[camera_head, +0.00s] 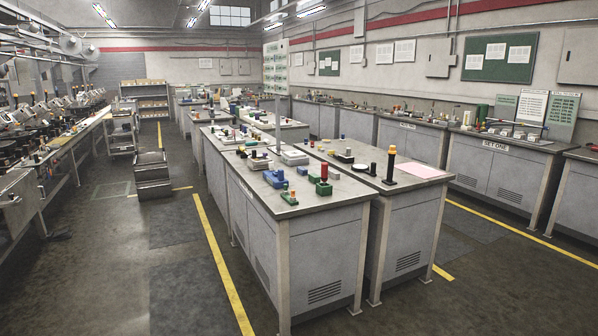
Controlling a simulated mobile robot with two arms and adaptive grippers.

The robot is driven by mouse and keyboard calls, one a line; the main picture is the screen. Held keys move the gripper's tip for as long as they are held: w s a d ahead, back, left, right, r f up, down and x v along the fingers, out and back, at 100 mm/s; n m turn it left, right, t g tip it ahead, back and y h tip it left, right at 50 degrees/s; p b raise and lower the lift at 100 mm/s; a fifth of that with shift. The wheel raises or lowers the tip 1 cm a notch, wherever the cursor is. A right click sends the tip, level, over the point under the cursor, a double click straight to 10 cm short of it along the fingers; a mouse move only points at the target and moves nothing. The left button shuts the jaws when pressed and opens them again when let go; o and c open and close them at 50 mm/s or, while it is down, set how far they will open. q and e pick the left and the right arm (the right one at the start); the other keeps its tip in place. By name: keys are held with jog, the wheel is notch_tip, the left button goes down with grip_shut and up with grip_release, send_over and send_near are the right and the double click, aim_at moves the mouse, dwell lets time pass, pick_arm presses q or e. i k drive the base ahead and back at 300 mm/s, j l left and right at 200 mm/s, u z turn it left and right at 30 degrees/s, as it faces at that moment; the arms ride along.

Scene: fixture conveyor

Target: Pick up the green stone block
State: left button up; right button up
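Neither of my grippers shows in the head view. Several small items stand on the near grey workbench (310,209). Among them are a green piece (289,197) near the front left corner and a green base (324,188) under a red upright part (324,171). They are too small to tell whether either is a green stone block. A taller green object (482,113) stands on the bench along the right wall.
Blue fixtures (274,179) sit beside the green pieces. A black post with an orange top (390,165) and a pink sheet (421,170) lie on the adjoining bench. A dark stepped box (152,176) stands in the left aisle. Floor around the yellow line (220,262) is clear.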

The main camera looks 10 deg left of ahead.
aim_at(315, 178)
jog(key=i+j+u, duration=0.1)
jog(key=i, duration=0.65)
jog(key=i+j+u, duration=0.15)
jog(key=i, duration=0.65)
